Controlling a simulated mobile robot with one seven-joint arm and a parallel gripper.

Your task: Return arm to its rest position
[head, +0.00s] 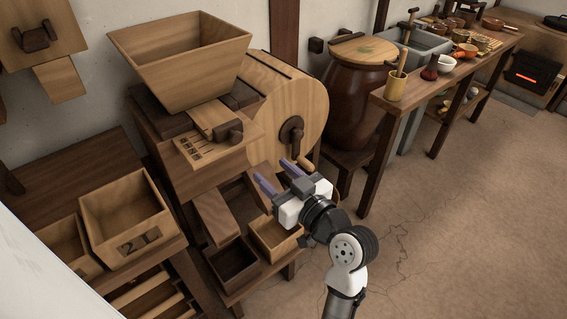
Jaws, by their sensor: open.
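My gripper (276,174) is in the middle of the head view, with its two purple fingers apart and nothing seen between them. My arm (349,253) reaches up from the bottom edge. Below the fingers, a light wooden box (268,241) is partly hidden by the gripper.
A dark open box (233,265) stands beside the light one. A box marked 2L (128,222) stands at left. A large brown jar (357,107) and a long table (395,104) with pots stand behind at right. The floor (465,220) at right is clear.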

